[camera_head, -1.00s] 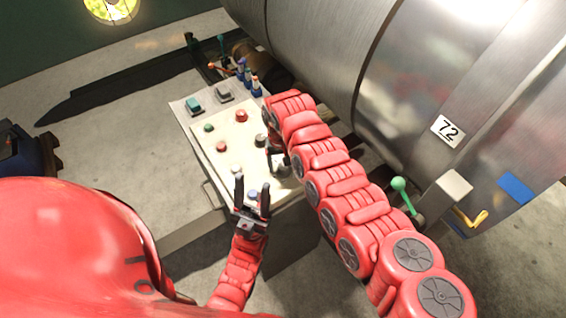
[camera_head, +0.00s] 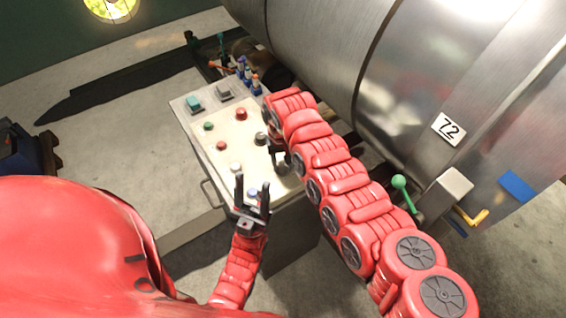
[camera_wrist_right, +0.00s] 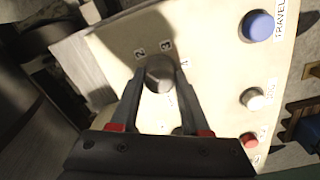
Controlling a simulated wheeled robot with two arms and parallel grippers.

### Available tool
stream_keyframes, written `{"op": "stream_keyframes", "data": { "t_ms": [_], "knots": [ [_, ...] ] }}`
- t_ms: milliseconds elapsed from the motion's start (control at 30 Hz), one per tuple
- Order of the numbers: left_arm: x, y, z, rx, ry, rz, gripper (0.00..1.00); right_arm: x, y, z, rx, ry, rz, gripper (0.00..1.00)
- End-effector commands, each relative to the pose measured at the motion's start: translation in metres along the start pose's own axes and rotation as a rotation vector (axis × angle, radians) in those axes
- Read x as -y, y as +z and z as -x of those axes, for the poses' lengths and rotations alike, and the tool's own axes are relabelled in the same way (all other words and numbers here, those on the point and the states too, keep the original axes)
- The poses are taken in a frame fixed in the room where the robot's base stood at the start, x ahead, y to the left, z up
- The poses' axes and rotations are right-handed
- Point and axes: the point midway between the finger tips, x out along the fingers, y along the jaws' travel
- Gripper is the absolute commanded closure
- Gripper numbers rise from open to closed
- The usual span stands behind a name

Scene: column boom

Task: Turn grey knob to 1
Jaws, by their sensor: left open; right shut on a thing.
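The grey knob (camera_wrist_right: 158,73) is round and sits on the cream control panel (camera_wrist_right: 215,75). In the right wrist view, the fingers of my right gripper (camera_wrist_right: 158,88) lie on both sides of it, shut on it. Marks 2 and 3 show beyond the knob, with another mark to their right. I cannot make out its pointer or a 1. In the head view my right gripper (camera_head: 278,155) is at the panel's right side, partly hidden by its arm. My left gripper (camera_head: 252,200) is open and empty near the panel's front edge, by a blue button (camera_head: 253,191).
The panel also bears a white button (camera_head: 236,167), red buttons (camera_head: 241,114), a green button (camera_head: 208,126) and another dark knob (camera_head: 261,138). A large metal cylinder (camera_head: 330,50) and a green-tipped lever (camera_head: 399,182) stand to the right.

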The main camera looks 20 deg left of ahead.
Motion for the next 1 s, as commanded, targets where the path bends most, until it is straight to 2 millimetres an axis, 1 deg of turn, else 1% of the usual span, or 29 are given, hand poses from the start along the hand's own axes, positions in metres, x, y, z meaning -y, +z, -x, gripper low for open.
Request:
{"op": "stream_keyframes", "data": {
  "t_ms": [167,367,700,1000],
  "knots": [
    [0.000,0.002,0.009,0.000,0.000,0.000,0.50,-0.001,0.000,-0.002,-0.004,0.001,0.095,1.00],
    [-0.001,0.004,0.023,0.000,0.000,0.000,0.50,-0.001,0.001,-0.004,-0.008,0.002,0.267,1.00],
    [-0.003,0.009,0.054,0.000,0.000,0.000,0.50,-0.001,0.001,-0.006,-0.020,0.003,0.589,1.00],
    [-0.004,0.013,0.079,0.000,0.000,0.000,0.50,-0.001,0.001,-0.004,-0.029,0.002,0.827,1.00]
  ]
}}
